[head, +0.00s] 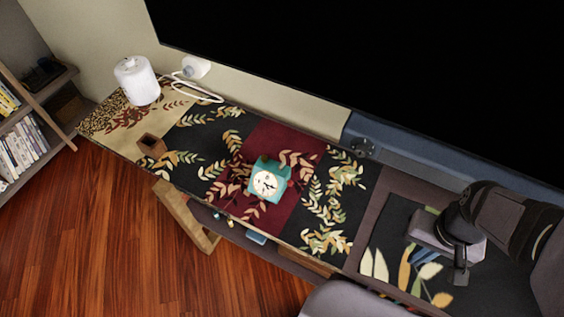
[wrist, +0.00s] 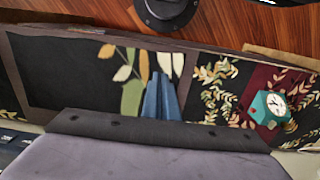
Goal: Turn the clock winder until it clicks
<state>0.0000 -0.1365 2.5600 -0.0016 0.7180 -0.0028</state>
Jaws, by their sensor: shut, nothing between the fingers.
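A teal clock (head: 269,178) with a white face stands upright on the dark red part of the patterned runner in the head view. It also shows at the right of the wrist view (wrist: 270,107). A small reddish part is visible on the clock in the wrist view; I cannot make out a winder. My gripper (head: 424,256) is over the right end of the table, well to the right of the clock and apart from it. Its blue fingers (wrist: 161,97) are together and empty in the wrist view.
A white lamp-like cylinder (head: 137,80) with a white cord stands at the table's far left. A small brown open box (head: 151,146) sits between it and the clock. A shelf with books (head: 22,150) is at the left. The runner between clock and gripper looks clear.

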